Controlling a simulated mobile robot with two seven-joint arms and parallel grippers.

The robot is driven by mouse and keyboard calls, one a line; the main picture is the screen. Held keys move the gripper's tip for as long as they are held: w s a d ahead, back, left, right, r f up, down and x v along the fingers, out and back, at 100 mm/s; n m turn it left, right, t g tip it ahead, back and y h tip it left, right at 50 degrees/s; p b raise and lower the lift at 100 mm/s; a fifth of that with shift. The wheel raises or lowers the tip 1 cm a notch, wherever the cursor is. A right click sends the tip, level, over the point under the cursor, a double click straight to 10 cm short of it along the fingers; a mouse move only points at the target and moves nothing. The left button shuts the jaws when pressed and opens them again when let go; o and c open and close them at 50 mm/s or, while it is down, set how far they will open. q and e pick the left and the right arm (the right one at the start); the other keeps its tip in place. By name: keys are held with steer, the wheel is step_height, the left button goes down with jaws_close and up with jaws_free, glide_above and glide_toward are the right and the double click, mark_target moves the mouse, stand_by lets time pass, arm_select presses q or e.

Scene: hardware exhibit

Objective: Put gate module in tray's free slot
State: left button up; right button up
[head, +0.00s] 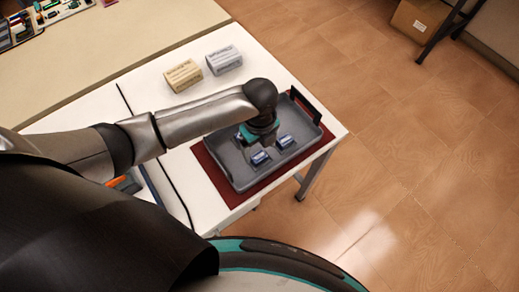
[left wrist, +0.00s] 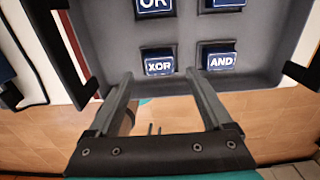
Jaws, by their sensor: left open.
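The grey tray (head: 240,182) lies on a dark red mat on the white table. Blue gate modules in it show in the head view, one (head: 260,158) near the gripper and one (head: 286,141) to its right. In the left wrist view, the XOR module (left wrist: 159,65) sits in the tray just past and between my left gripper's fingertips (left wrist: 160,76). The fingers are open; I cannot tell if they touch it. The AND module (left wrist: 219,59) is right of it. The OR module (left wrist: 154,8) and another module (left wrist: 227,3) are cut off above. My left forearm hides part of the tray.
A beige box (head: 183,76) and a grey box (head: 224,61) stand on the white table (head: 150,84) behind the tray. The tray has black handles (head: 306,106). A beige bench with circuit boards is at upper left. Open tiled floor lies right of the table.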

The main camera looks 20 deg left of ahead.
mark_target(259, 156)
arm_select(q)
step_height(259, 156, up, 8)
steer(key=p, duration=0.1)
steer(key=shift+r, duration=0.2)
